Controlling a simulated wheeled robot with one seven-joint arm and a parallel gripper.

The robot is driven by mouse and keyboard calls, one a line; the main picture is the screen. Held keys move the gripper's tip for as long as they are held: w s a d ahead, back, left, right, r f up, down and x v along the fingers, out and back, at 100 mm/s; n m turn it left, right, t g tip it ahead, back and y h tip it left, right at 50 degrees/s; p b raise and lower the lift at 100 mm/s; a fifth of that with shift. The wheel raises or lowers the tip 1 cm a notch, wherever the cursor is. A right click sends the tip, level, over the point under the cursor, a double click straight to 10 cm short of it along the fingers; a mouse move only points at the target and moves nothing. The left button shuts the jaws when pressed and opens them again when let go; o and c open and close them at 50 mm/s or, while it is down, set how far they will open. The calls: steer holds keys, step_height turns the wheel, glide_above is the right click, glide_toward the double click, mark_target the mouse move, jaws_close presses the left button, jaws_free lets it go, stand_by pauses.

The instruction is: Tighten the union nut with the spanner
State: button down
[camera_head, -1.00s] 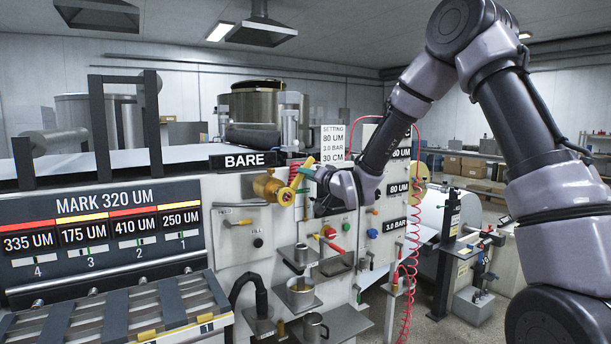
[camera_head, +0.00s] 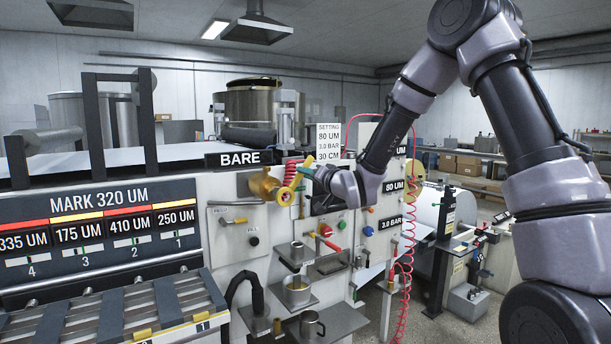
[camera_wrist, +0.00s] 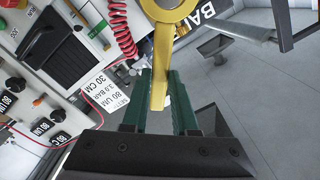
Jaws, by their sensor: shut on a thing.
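The yellow spanner (camera_head: 296,183) is held by its handle in my gripper (camera_head: 310,169). The spanner's head is cut off by the top edge there, and the nut is not clearly seen.
A red coiled hose (camera_head: 291,172) is close behind the spanner. Below stand shelves with a metal pot (camera_head: 297,291) and a mug (camera_head: 311,325). A red-knobbed lever (camera_head: 326,231) and buttons are on the panel to the right. A setting card (camera_head: 328,143) stands above.

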mark_target(301, 178)
steer(key=shift+w+a, duration=0.1)
steer(key=shift+w, duration=0.05)
steer(key=shift+x, duration=1.4)
steer(key=shift+x, duration=1.45)
stand_by(0.8)
steer(key=f+m, duration=0.1)
steer(key=w+d+f+m, duration=0.1)
steer(key=m, duration=0.1)
steer(key=d+f+m, duration=0.1)
steer(key=m, duration=0.1)
steer(key=shift+w+f, duration=0.15)
steer(key=shift+w, duration=0.05)
stand_by(0.5)
stand_by(0.8)
